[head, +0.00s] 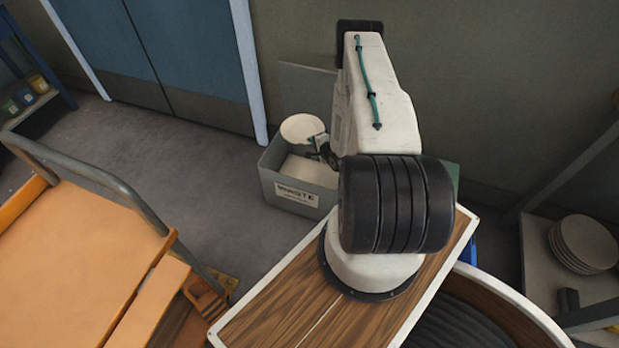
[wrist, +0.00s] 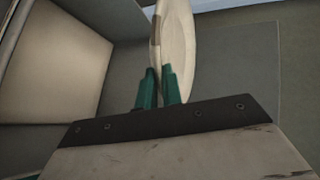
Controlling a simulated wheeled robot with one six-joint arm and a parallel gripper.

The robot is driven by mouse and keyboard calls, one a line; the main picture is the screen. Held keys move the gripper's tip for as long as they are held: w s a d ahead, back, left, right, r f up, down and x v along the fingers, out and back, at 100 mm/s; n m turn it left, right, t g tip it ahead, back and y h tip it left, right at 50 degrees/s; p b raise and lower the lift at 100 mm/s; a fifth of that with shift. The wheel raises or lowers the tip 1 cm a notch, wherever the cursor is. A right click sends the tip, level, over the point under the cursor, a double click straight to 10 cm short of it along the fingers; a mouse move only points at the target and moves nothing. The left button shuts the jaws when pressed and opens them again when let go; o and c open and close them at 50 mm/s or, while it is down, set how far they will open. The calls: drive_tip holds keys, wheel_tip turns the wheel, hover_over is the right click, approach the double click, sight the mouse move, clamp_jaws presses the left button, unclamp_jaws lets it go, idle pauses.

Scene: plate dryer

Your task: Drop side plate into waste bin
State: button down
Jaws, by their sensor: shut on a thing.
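A cream side plate (head: 301,128) is held by my gripper (head: 318,144), above the rear part of the waste bin. In the wrist view the plate (wrist: 174,45) stands nearly edge-on between the two green fingers (wrist: 158,88), which are shut on its edge. The grey waste bin (head: 277,194) stands on the floor against the wall, with a "WASTE" label on its front. Its raised lid (head: 305,88) leans behind it. A pale flat surface shows inside the bin; I cannot tell what it is. My arm hides the bin's right side.
An orange cart (head: 75,240) with a grey rail stands at the left. A stack of plates (head: 583,243) sits on a rack at the right. Blue doors (head: 165,50) are behind. Grey floor is clear between cart and bin.

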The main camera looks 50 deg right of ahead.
drive_tip(key=s+d+f, duration=0.2)
drive_tip(key=d+f, duration=0.1)
drive_tip(key=f, duration=0.5)
drive_tip(key=shift+s+d+f, duration=0.2)
drive_tip(key=shift+s+d, duration=0.1)
drive_tip(key=c, duration=1.5)
unclamp_jaws()
drive_tip(key=shift+s+a, duration=0.1)
drive_tip(key=v, duration=0.7)
drive_tip(key=shift+s+a+r, duration=0.1)
drive_tip(key=shift+s+r, duration=0.1)
drive_tip(key=shift+s, duration=0.05)
